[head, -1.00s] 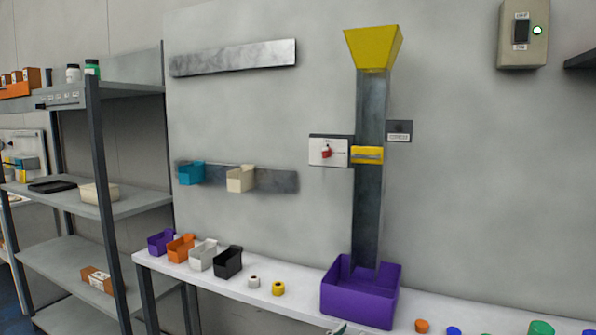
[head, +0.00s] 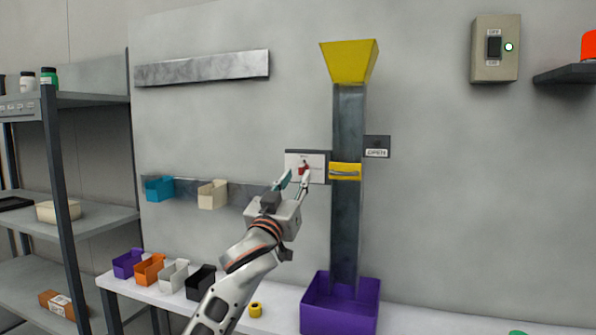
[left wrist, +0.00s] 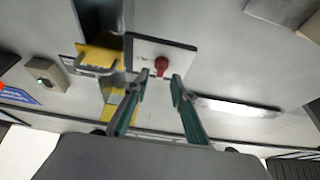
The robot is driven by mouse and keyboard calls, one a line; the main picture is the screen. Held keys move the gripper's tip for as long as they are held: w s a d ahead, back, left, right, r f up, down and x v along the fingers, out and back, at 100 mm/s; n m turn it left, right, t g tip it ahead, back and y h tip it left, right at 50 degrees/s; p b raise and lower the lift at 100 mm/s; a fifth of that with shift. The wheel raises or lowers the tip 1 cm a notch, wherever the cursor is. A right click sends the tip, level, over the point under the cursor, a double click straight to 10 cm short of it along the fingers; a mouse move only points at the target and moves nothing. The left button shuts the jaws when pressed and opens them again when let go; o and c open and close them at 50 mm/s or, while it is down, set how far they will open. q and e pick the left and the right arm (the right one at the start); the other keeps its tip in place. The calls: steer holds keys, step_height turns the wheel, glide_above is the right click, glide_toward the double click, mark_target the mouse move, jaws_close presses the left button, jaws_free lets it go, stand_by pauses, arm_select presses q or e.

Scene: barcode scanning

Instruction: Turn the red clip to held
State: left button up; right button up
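The red clip (head: 304,169) sits on a white plate (head: 292,160) on the wall, just left of the chute's yellow gate (head: 345,172). It also shows in the left wrist view (left wrist: 161,66), on the plate between and beyond my fingertips. My left gripper (head: 293,181) is raised in front of the plate with its two fingers apart. In the left wrist view the left gripper (left wrist: 160,88) is open with nothing between the fingers. Whether a fingertip touches the clip cannot be told. A small sign (head: 377,152) right of the chute reads OPEN. My right gripper is not in view.
A grey chute (head: 347,230) with a yellow funnel (head: 349,60) runs down to a purple bin (head: 340,308) on the white bench. Several small bins stand on the bench at left. A switch box (head: 495,48) hangs at upper right.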

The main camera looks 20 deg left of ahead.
mark_target(300, 171)
arm_select(q)
steer(key=shift+p+x, duration=0.3)
steer(key=shift+x, duration=1.55)
jaws_close()
